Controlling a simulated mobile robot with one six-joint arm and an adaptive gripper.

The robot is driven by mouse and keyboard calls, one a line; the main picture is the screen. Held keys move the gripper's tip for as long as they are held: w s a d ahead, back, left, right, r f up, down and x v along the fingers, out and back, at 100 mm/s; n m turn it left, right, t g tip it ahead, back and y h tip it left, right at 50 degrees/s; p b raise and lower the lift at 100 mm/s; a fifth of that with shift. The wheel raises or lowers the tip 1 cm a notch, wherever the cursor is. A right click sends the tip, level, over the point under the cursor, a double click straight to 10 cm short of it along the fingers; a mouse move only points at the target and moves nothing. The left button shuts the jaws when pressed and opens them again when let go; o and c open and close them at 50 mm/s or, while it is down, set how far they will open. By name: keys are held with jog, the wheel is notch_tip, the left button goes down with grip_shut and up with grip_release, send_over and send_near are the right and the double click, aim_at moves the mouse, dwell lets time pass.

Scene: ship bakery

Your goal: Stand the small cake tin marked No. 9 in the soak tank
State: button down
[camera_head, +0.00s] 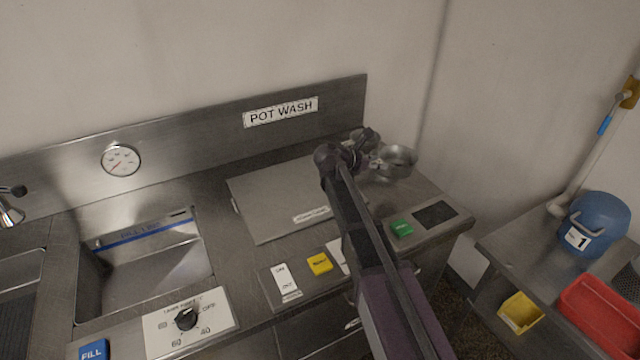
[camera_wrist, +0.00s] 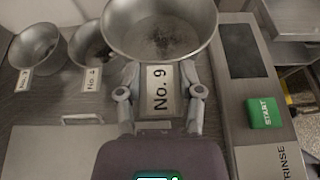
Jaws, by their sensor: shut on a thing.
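The small cake tin marked No. 9 (camera_wrist: 160,35) is a round, dull metal tin with a white tag. It fills the top middle of the wrist view and also shows at the right end of the pot wash counter in the head view (camera_head: 399,163). My gripper (camera_wrist: 163,97) is shut on its tag end, with a finger on each side; the gripper also shows in the head view (camera_head: 366,160). The tin's mouth faces up; I cannot tell whether it touches the counter. The soak tank (camera_head: 150,272), an open steel basin with a blue-marked line, lies left of my arm.
Two other tagged tins, one at the left (camera_wrist: 38,48) and one nearer (camera_wrist: 92,42), stand beside the held tin. A flat steel lid (camera_head: 275,190) lies between tank and gripper. A dial (camera_head: 187,318), yellow button (camera_head: 319,264) and green START button (camera_head: 400,228) line the front.

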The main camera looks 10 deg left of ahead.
jog(key=shift+s+a, duration=0.15)
jog(key=shift+a, duration=0.65)
jog(key=shift+f, duration=0.1)
notch_tip(320, 180, down, 6)
jog(key=b, duration=0.6)
jog(key=shift+f+b, duration=1.9)
jog(key=shift+b, duration=0.1)
jog(key=shift+f, duration=0.1)
jog(key=shift+c, duration=1.3)
grip_release()
